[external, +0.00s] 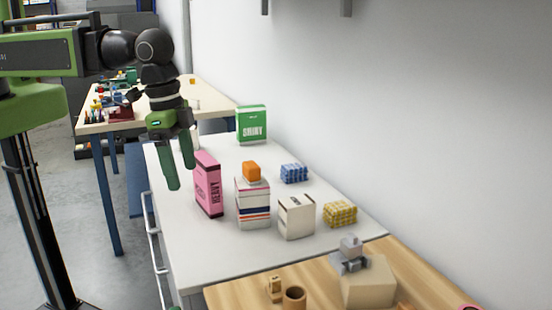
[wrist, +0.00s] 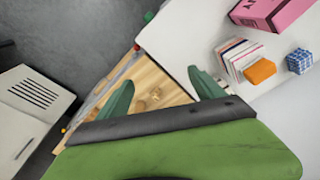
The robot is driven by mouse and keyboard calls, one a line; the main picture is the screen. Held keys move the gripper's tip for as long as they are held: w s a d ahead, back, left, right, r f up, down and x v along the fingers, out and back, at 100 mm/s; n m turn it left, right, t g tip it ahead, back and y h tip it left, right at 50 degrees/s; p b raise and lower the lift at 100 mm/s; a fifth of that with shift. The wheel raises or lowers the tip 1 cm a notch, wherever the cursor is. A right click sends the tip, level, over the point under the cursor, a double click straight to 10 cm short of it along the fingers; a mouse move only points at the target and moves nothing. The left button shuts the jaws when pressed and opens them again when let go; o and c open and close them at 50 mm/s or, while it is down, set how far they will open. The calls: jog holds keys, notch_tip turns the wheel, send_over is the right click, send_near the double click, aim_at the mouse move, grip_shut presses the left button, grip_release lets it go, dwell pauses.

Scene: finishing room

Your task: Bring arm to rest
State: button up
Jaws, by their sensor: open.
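My gripper (external: 179,165) hangs from my arm above the left edge of the white table, with its green fingers pointing down and apart. It is open and nothing shows between the fingers. In the wrist view my gripper (wrist: 160,95) also shows its two fingers spread, with a wooden surface far below between them. The pink box (external: 207,184) stands just right of the fingers in the external view; I cannot tell whether there is a gap in depth.
The white table (external: 200,262) holds a green box (external: 252,124), a striped stack (external: 253,208) with an orange block (external: 251,171) on top, a blue checked block (external: 294,173), a cream box (external: 296,216) and a yellow checked block (external: 340,214). A wooden table (external: 240,295) adjoins in front. A wall (external: 400,120) stands right.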

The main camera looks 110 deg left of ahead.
jog(key=s+d+m+g, duration=0.1)
jog(key=s+d+m, duration=0.2)
jog(key=d, duration=0.7)
notch_tip(320, 180, down, 9)
jog(key=b, duration=0.9)
jog(key=shift+a+h, duration=0.3)
jog(key=shift+a, duration=0.05)
